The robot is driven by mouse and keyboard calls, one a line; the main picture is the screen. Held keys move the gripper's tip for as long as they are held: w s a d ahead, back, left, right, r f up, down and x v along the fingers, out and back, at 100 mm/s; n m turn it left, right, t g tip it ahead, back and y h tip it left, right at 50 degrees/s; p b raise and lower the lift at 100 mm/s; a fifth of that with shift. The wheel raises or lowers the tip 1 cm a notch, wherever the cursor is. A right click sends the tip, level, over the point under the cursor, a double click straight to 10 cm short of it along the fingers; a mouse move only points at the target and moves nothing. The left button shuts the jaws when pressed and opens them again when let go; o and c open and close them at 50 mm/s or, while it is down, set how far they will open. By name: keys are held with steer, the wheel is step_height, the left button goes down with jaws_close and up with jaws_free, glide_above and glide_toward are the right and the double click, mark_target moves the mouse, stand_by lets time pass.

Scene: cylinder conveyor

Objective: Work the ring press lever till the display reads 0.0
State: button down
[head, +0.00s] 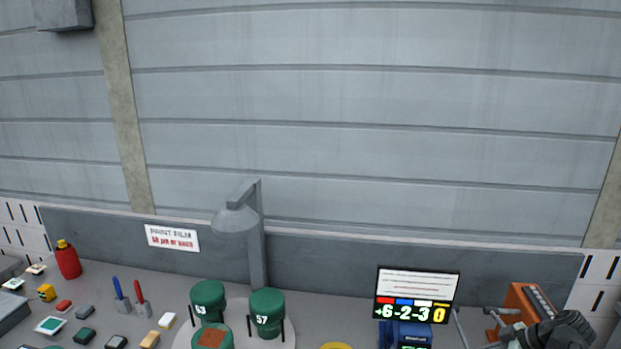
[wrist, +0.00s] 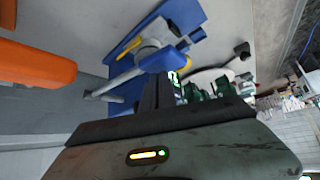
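The ring press is likely the blue device (head: 405,333) at the bottom of the head view, below the screen and partly cut off. Its small green readout (head: 413,347) is cut off and unreadable. In the wrist view the blue device (wrist: 185,22) shows with a grey round part and a pale bar (wrist: 125,77) ending in a blue piece, which may be the lever. My gripper (wrist: 160,92) points toward it, dark fingers near the green readout. Contact and finger gap are unclear. In the head view my dark arm end (head: 560,330) is at the lower right.
A screen (head: 417,293) reads "+6 -2 -3 0". An orange device (head: 528,302) stands beside my arm. Green cylinders (head: 267,313) stand on a round plate under a grey lamp (head: 236,219). Small tools and blocks fill the left; a red bottle (head: 68,260) stands behind.

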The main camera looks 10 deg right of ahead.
steer(key=shift+f+b, duration=2.35)
steer(key=shift+f, duration=0.2)
step_height(320, 180, up, 15)
steer(key=p, duration=1.5)
